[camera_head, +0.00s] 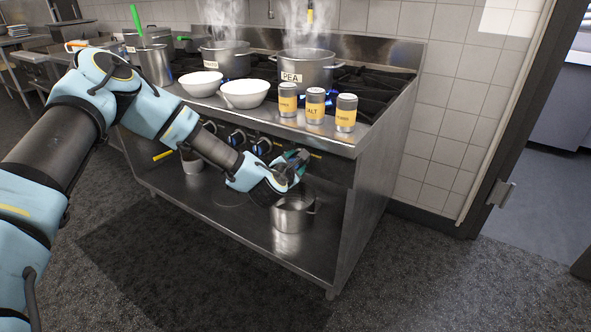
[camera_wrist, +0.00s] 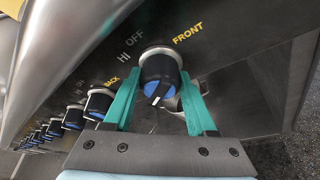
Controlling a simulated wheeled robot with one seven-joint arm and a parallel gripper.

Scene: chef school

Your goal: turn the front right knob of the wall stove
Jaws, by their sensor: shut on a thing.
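The wall stove (camera_head: 386,130) stands against the tiled wall, with a row of knobs along its front panel. The front right knob (camera_wrist: 158,72), black with a blue face and a white pointer line, shows in the wrist view under the lettering "FRONT", with "OFF" and "HI" to its left. My gripper (camera_wrist: 160,88) has one green finger on each side of this knob and is shut on it. In the head view my gripper (camera_head: 298,160) is at the right end of the panel and hides the knob.
Three shakers (camera_head: 316,105) and two white bowls (camera_head: 245,93) stand along the stove's front ledge above my arm. Two steaming pots (camera_head: 306,72) sit behind. A small metal pot (camera_head: 291,214) is on the shelf below my gripper. A "BACK" knob (camera_wrist: 99,104) is close to my left finger.

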